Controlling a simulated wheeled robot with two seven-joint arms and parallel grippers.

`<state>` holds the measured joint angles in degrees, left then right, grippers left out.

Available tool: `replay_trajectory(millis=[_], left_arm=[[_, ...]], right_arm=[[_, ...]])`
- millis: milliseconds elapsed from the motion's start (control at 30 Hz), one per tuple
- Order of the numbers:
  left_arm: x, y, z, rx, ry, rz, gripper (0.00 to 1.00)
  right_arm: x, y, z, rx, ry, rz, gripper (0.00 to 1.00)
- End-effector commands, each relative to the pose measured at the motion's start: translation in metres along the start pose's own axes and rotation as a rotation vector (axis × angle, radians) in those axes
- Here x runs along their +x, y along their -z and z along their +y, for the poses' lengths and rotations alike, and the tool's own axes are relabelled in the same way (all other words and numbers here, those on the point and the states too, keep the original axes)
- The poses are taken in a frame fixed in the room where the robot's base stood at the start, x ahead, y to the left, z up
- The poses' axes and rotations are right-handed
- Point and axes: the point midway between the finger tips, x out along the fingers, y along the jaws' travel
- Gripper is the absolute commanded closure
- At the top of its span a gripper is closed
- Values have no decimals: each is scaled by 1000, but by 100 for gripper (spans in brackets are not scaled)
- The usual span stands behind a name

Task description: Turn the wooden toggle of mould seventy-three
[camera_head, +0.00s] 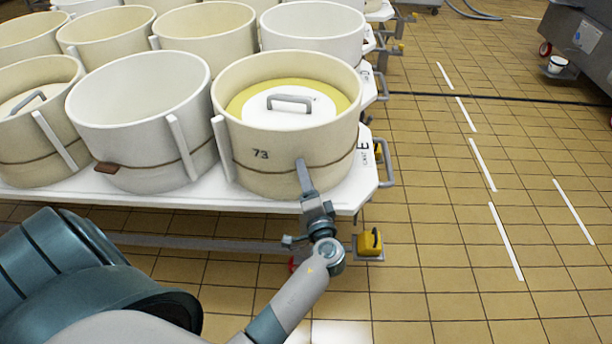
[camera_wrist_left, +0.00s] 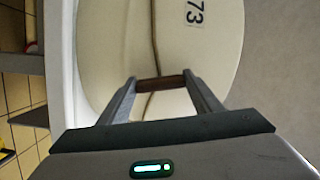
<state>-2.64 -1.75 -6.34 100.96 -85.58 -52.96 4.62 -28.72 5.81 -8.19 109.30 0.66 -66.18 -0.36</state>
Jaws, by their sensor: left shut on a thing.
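Mould seventy-three (camera_head: 262,155) is a cream tub with a cord around it and "73" on its front. It stands at the front right corner of the white trolley top (camera_head: 352,190). In the left wrist view its wall (camera_wrist_left: 215,50) shows with the number turned sideways. Its wooden toggle (camera_wrist_left: 160,84) is a small brown bar at the cord. My left gripper (camera_head: 303,168) is at the tub's front and hides the toggle in the head view. In the left wrist view the fingers (camera_wrist_left: 160,82) are shut on the toggle's two ends. My right gripper is not in view.
A white tub (camera_head: 145,100) with its own brown toggle (camera_head: 107,168) stands left of mould seventy-three, and several more tubs stand behind. A white lid with a grey handle (camera_head: 290,98) sits inside mould seventy-three. The tiled floor (camera_head: 440,220) on the right is largely clear.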

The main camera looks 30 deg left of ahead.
Motion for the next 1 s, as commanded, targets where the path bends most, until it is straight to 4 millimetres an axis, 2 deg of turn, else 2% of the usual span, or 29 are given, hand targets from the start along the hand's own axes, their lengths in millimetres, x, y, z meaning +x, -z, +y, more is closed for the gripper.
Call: replay_trajectory(millis=[200,400,967,1000], left_arm=[[-1,0,-1,160,-3,-1,64],[-1,0,-1,247,-3,0,64],[-1,0,0,285,-2,1,64],[-1,0,0,285,-2,1,32]], right_arm=[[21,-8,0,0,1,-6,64],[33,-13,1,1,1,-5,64],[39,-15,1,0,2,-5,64],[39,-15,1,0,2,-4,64]])
